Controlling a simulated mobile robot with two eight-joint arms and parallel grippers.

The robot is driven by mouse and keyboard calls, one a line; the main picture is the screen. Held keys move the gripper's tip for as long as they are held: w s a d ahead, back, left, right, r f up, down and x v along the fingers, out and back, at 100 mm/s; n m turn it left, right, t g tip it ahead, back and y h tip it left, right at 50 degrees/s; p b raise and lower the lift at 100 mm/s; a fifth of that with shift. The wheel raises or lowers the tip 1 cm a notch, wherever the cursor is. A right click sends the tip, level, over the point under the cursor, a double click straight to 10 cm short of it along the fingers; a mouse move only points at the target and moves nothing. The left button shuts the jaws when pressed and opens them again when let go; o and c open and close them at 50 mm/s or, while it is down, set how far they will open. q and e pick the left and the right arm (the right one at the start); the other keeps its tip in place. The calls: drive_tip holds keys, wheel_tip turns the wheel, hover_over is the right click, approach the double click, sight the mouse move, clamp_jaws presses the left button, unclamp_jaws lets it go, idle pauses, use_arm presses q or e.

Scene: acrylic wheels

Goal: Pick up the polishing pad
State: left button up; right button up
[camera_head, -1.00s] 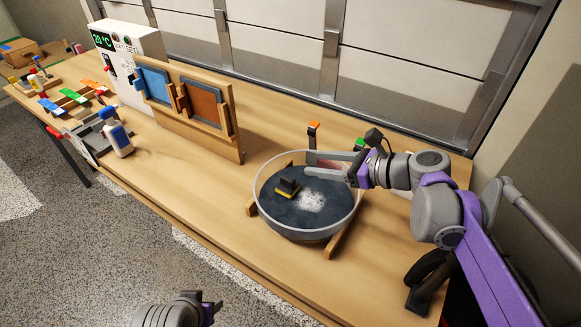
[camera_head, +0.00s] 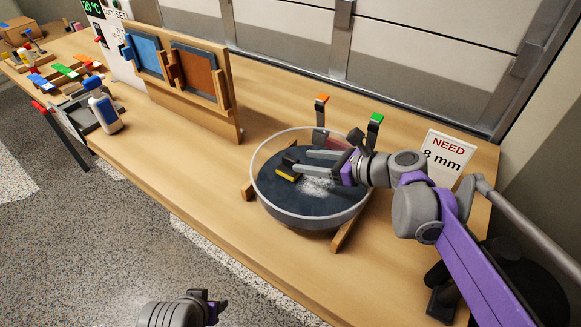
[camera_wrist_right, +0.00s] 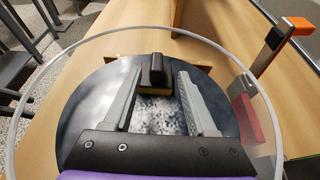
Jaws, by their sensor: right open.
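The polishing pad, a black grip on a yellow base (camera_head: 287,173), lies on the dark disc (camera_head: 310,205) inside the clear-rimmed round basin (camera_head: 282,213). My right gripper (camera_head: 301,160) is open inside the rim, low over the disc, its fingers pointing left towards the pad. In the right wrist view the pad's black grip (camera_wrist_right: 154,70) shows between the tips of the two open fingers, with the yellow base below it. Contact cannot be made out. A pale speckled patch (camera_wrist_right: 155,118) lies on the disc between the fingers. My left gripper (camera_head: 212,306) is at the bottom edge, away from the table; its jaws are unclear.
An orange-topped post (camera_head: 321,108) and a green-topped post (camera_head: 374,128) stand behind the basin. A "NEED 8 mm" sign (camera_head: 447,152) stands at right. A wooden rack with blue and brown panels (camera_head: 200,80) stands left. The table front left of the basin is clear.

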sight(296, 160)
drive_tip(key=x, duration=0.5)
drive_tip(key=shift+a, duration=0.45)
drive_tip(key=shift+r, duration=0.1)
clamp_jaws()
